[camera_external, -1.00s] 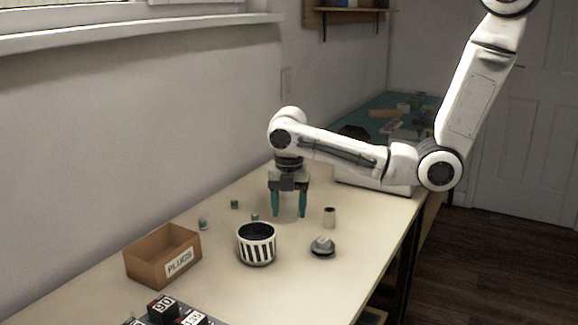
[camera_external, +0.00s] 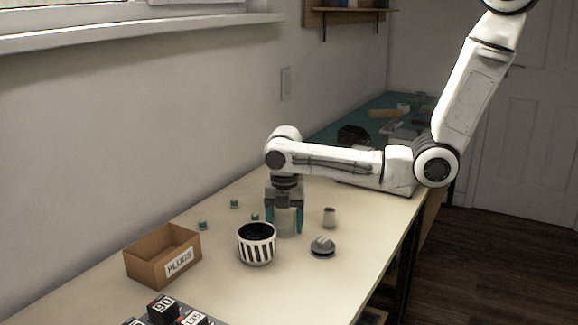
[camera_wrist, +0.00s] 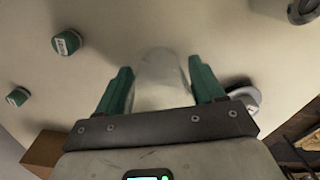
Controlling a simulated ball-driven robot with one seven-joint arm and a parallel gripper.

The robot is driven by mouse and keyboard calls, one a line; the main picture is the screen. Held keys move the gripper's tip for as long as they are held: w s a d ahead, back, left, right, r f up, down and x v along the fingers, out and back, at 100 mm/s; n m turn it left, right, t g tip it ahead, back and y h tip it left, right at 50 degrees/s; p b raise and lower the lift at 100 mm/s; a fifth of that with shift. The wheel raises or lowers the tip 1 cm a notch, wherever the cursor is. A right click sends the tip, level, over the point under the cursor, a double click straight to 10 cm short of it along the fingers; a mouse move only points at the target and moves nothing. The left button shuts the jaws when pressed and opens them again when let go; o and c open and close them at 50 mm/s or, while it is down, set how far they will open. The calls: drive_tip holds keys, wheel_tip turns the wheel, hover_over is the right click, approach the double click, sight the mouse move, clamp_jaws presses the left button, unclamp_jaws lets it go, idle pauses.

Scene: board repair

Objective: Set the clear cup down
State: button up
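The clear cup (camera_wrist: 160,80) is between the two teal fingers of my gripper (camera_wrist: 162,88) in the wrist view. The fingers are wide apart with the cup filling most of the space between them, and they appear shut on its sides. In the external view, the see-through cup (camera_external: 285,220) shows faintly between the fingers of my gripper (camera_external: 285,218). Its lower end is at or just above the tabletop, right behind the striped pot; I cannot tell whether it touches the table.
The striped pot (camera_external: 257,246) is close in front of my gripper. A grey knob-like part (camera_external: 322,246) and a small metal cup (camera_external: 329,217) stand to the right. Several green plugs (camera_external: 234,204) and the PLUGS box (camera_external: 137,267) are to the left.

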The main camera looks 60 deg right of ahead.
drive_tip(key=shift+o, duration=1.4)
wheel_tip(320, 180, up, 12)
drive_tip(key=shift+r, duration=0.15)
drive_tip(key=s+d+f+m, duration=0.1)
drive_tip(key=s+d+m, duration=0.3)
drive_tip(key=s+m, duration=0.3)
drive_tip(key=s+d+f+m, duration=0.1)
drive_tip(key=s+d+m, duration=0.4)
drive_tip(key=s+m, duration=0.3)
drive_tip(key=s+d+f+m+t, duration=0.1)
drive_tip(key=s+d+m, duration=0.3)
drive_tip(key=s+m, duration=0.4)
drive_tip(key=shift+s+d+f, duration=0.15)
drive_tip(key=shift+s+f, duration=0.25)
drive_tip(key=shift+s, duration=0.1)
